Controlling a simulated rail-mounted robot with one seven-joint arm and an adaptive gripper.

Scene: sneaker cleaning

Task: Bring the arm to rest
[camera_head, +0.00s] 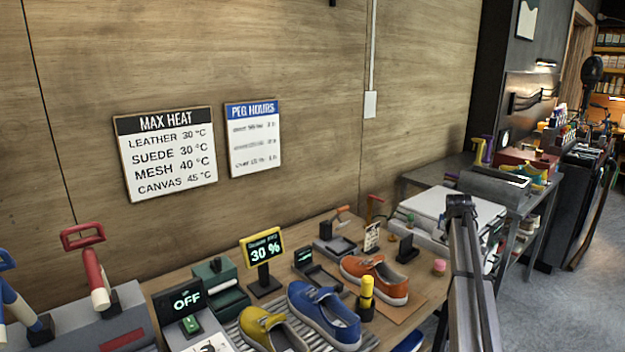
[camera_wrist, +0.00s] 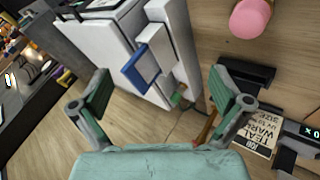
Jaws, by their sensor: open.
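My gripper (camera_wrist: 160,92) is in the wrist view with its two grey-green fingers spread wide apart and nothing between them. Beyond the fingers lie a wooden surface and a white box-shaped unit (camera_wrist: 105,45) with a blue-edged part (camera_wrist: 140,67). In the head view a dark grey arm link of mine (camera_head: 468,275) rises at the lower right, in front of the bench. The fingers cannot be made out in the head view.
The wooden bench (camera_head: 408,315) holds an orange shoe (camera_head: 372,278), a blue shoe (camera_head: 322,312), a yellow shoe (camera_head: 265,328), a 30 % display (camera_head: 263,250) and an OFF display (camera_head: 186,299). A pink-topped item (camera_wrist: 250,18) and a printed card (camera_wrist: 258,133) are near the right finger.

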